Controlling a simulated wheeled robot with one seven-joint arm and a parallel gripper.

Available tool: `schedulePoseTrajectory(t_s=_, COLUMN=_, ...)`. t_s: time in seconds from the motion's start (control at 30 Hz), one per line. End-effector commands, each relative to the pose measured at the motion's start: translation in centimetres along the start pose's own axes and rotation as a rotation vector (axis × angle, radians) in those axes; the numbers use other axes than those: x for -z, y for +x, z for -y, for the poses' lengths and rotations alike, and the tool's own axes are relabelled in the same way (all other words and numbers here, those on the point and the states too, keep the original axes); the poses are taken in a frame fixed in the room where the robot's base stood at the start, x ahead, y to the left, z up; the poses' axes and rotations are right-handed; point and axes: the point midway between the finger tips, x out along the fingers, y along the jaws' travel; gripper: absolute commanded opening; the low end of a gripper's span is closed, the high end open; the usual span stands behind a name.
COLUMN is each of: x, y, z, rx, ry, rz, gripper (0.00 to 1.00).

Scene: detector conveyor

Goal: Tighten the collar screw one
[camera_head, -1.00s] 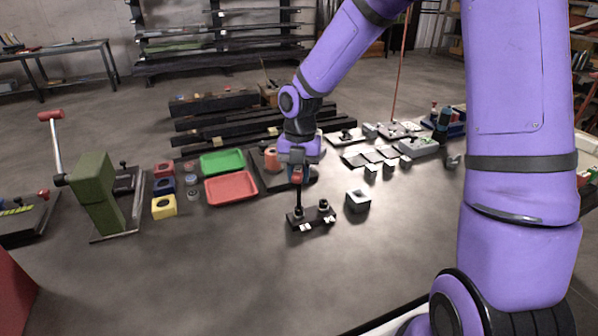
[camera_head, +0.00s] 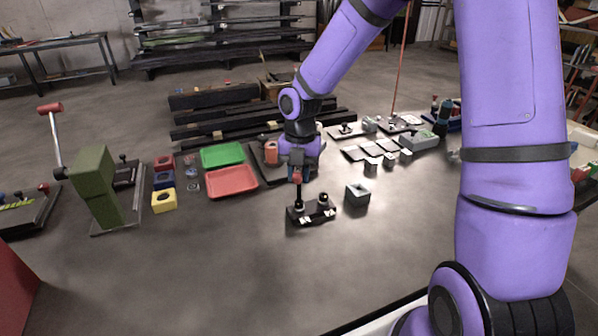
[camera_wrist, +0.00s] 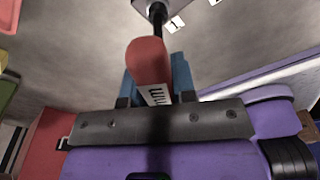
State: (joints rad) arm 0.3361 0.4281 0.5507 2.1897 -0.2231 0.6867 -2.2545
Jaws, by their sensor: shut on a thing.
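My gripper (camera_head: 299,174) is shut on the red handle of a screwdriver (camera_head: 297,177), with the dark shaft pointing down. The wrist view shows the red handle (camera_wrist: 149,62), with a white label, between the blue fingers (camera_wrist: 158,85). Below stands a small black fixture (camera_head: 312,216) with two dark round collars and white marked labels. The shaft reaches down to the left collar (camera_head: 298,207); the right collar (camera_head: 323,199) is clear of the tool. The tip and the screw are too small to tell whether they are engaged.
A grey block with a square opening (camera_head: 357,193) stands close right of the fixture. A red tray (camera_head: 232,182) and green tray (camera_head: 222,156) lie behind left. A green lever press (camera_head: 96,185) stands far left. The surface in front is clear.

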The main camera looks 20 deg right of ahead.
Motion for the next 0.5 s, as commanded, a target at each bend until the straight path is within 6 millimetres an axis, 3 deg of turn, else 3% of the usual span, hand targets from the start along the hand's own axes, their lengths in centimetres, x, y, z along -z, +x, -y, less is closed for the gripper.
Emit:
schedulePoseTrajectory(t_s=0.37, x=-0.01, y=-0.04, z=-0.01, rx=-0.001, ry=0.004, rz=0.000, gripper=0.00)
schedulePoseTrajectory(t_s=0.5, x=0.00, y=-0.05, z=-0.01, rx=-0.012, ry=0.099, rz=0.000, gripper=0.00)
